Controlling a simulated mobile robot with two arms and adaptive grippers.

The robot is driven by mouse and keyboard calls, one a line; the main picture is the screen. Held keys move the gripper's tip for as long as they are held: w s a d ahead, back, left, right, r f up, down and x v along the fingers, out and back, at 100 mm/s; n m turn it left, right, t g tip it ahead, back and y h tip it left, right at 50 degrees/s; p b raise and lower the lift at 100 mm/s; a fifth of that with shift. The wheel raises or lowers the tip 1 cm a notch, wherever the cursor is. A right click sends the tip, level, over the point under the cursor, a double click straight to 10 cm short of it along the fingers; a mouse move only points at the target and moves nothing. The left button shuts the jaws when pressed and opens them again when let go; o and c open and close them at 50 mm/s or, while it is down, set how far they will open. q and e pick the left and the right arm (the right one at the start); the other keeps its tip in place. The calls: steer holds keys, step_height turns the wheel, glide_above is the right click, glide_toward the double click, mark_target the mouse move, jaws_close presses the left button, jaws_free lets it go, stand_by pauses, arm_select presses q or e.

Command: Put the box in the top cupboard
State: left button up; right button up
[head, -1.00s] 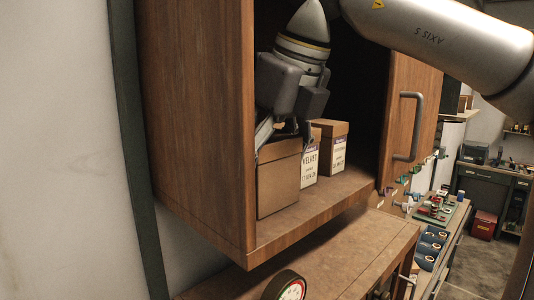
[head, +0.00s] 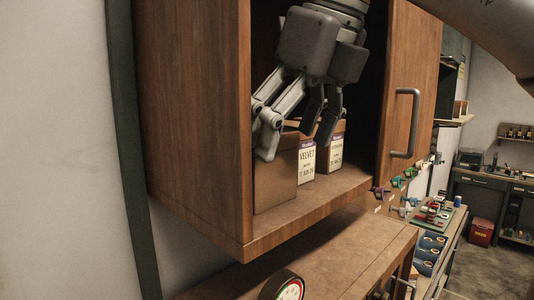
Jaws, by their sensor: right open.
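The cupboard (head: 196,110) hangs on the wall with its front open and its door swung out to the right. A brown cardboard box (head: 275,184) with a white "VELVET" label stands upright on its floor, near the left side. A second, similar box (head: 338,146) stands behind it to the right. My right gripper (head: 293,143) comes down from above at the cupboard opening. Its fingers are spread and hold nothing. One finger overlaps the top of the front box in view; I cannot tell whether it touches. My left gripper is out of view.
The open door (head: 414,70) with its metal handle (head: 406,124) bounds the right side of the opening. Below is a wooden surface (head: 325,250) with a round gauge (head: 290,290). A workbench with blue cups (head: 432,241) stands to the right. Cupboard floor right of the boxes is bare.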

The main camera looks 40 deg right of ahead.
steer(key=s+b, duration=0.3)
steer(key=s, duration=0.5)
steer(key=shift+d, duration=0.4)
steer(key=shift+s, duration=0.1)
